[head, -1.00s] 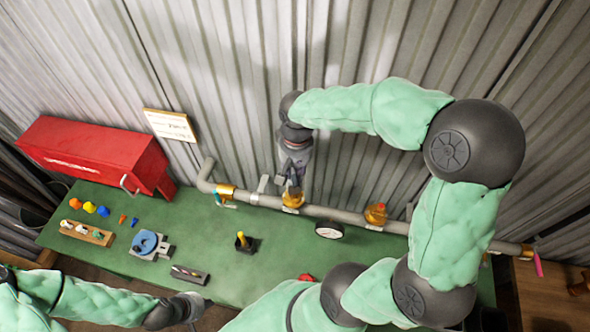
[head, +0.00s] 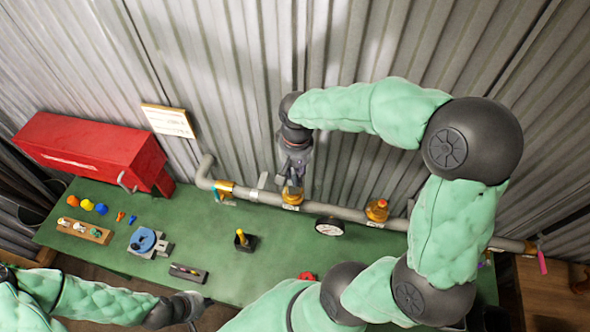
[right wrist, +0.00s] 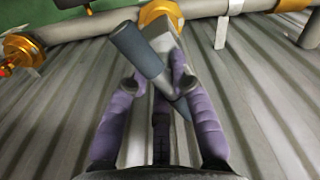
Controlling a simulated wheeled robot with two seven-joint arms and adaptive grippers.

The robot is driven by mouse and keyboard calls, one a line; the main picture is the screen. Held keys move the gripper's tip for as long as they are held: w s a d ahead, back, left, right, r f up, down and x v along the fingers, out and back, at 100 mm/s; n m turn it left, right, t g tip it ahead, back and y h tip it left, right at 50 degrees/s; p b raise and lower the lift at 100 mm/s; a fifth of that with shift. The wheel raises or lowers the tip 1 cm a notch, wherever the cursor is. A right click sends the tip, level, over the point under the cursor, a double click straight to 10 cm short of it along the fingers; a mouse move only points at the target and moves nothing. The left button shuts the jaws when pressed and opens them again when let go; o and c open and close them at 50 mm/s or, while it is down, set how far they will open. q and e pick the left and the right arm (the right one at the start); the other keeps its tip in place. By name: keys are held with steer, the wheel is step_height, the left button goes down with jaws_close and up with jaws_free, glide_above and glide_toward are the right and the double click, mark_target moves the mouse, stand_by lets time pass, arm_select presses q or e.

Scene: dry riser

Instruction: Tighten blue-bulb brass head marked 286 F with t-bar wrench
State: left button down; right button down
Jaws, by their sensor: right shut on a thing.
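My right gripper (head: 294,172) is above the wall-side pipe, over a brass head (head: 291,198). In the right wrist view its purple fingers (right wrist: 160,95) are shut on the t-bar wrench (right wrist: 138,52), a dark grey bar with a lighter grey stem. The stem reaches the brass head (right wrist: 160,12); whether it is fully seated is hidden. The bulb colour and the 286 F mark cannot be made out. A second brass head (head: 377,210) stands further right on the pipe. My left gripper (head: 192,306) is low at the table's front edge, its jaws unclear.
The grey pipe (head: 345,213) runs along the corrugated wall. A round gauge (head: 329,227) lies in front of it. A red case (head: 95,150), coloured caps, a blue vise (head: 143,240) and small holders stand on the green table (head: 215,235). The table's middle is mostly clear.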

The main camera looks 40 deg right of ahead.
steer(key=shift+f+b, duration=0.8)
steer(key=shift+f, duration=0.2)
steer(key=m+b, duration=0.1)
steer(key=m, duration=0.3)
steer(key=shift+a+m+b, duration=0.1)
steer(key=shift+m+b, duration=0.25)
steer(key=shift+m, duration=0.55)
steer(key=shift+m+b, duration=0.4)
steer(key=shift+m, duration=0.7)
steer(key=shift+r, duration=0.1)
steer(key=shift+n, duration=0.6)
